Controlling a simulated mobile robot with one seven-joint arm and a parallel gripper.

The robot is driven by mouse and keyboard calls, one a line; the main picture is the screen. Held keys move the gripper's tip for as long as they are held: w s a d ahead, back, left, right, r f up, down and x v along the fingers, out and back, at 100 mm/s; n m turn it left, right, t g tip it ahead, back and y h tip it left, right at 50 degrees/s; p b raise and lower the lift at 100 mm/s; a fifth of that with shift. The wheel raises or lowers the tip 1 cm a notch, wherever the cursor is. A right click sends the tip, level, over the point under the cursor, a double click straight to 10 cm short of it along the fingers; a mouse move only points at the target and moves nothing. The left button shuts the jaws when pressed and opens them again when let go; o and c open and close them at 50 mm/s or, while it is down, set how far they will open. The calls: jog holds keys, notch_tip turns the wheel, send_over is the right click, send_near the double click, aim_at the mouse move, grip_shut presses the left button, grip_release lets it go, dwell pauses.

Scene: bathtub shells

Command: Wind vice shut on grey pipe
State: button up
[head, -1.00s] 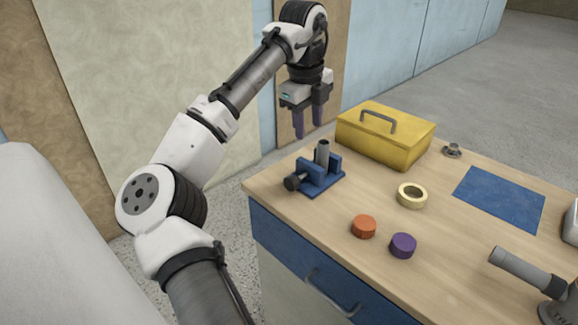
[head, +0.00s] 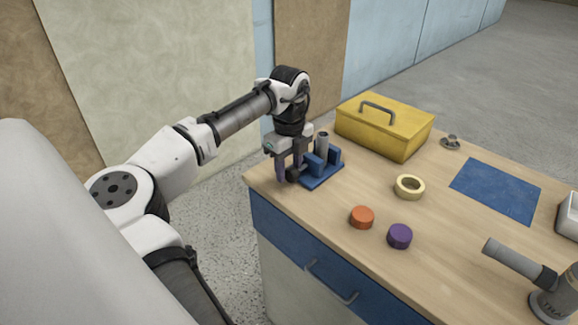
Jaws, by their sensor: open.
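The blue vice (head: 322,173) stands near the left corner of the workbench. The grey pipe (head: 322,144) stands upright between its jaws; I cannot tell whether both jaws touch it. The vice's dark round handle (head: 292,175) sticks out toward the left front. My gripper (head: 289,174) points down at the handle, fingers open. One finger is left of the handle and the other is close to its right side; I cannot tell whether either touches it.
A yellow toolbox (head: 385,127) stands behind the vice. A tape roll (head: 409,187), an orange disc (head: 362,217) and a purple disc (head: 400,236) lie to the right. A blue mat (head: 495,191) and a grey tool (head: 520,265) are farther right.

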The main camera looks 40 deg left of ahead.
jog(key=shift+f, duration=0.3)
jog(key=shift+f, duration=0.1)
jog(key=c, duration=0.8)
